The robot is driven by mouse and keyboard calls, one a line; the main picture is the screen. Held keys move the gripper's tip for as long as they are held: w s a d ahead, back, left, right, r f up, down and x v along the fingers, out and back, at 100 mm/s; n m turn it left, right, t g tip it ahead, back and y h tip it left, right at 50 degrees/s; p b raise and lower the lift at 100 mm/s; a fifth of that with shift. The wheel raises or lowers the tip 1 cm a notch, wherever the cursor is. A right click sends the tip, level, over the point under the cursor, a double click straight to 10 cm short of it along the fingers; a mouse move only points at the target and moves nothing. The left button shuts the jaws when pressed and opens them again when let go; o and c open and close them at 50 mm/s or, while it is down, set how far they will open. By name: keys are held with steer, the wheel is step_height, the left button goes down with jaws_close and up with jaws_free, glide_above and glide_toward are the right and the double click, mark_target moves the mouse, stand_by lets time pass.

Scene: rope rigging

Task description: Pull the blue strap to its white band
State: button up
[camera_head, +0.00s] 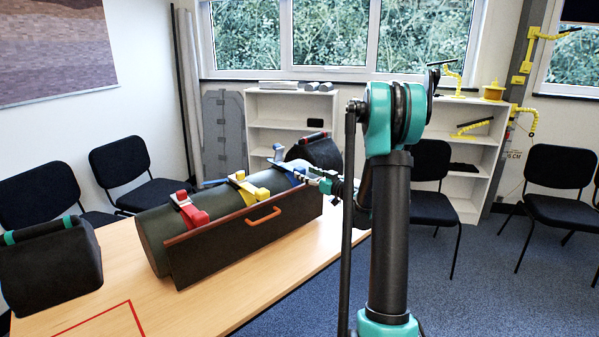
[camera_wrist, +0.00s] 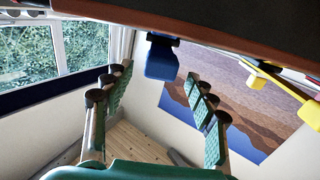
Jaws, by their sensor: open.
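The blue strap (camera_head: 285,165) wraps the right part of a dark green roll (camera_head: 150,238) on the table, its blue buckle raised on top. In the wrist view a blue end of the strap (camera_wrist: 161,58) hangs under a dark edge, ahead of and between my fingertips in the picture. My gripper (camera_head: 325,183) is beside the blue strap at the roll's right end; in the wrist view my gripper (camera_wrist: 157,75) is open, with nothing visibly held. Whether the fingers touch the strap cannot be told. I cannot make out the white band.
A yellow strap (camera_head: 248,188) and a red strap (camera_head: 188,210) cross the roll further left. A brown board (camera_head: 225,243) with an orange handle (camera_head: 263,216) stands along its front. Dark bags (camera_head: 48,265) sit at the left and behind. The wooden table (camera_head: 205,310) is clear in front.

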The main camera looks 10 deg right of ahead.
mark_target(303, 172)
steer(key=shift+x, duration=2.2)
jaws_close()
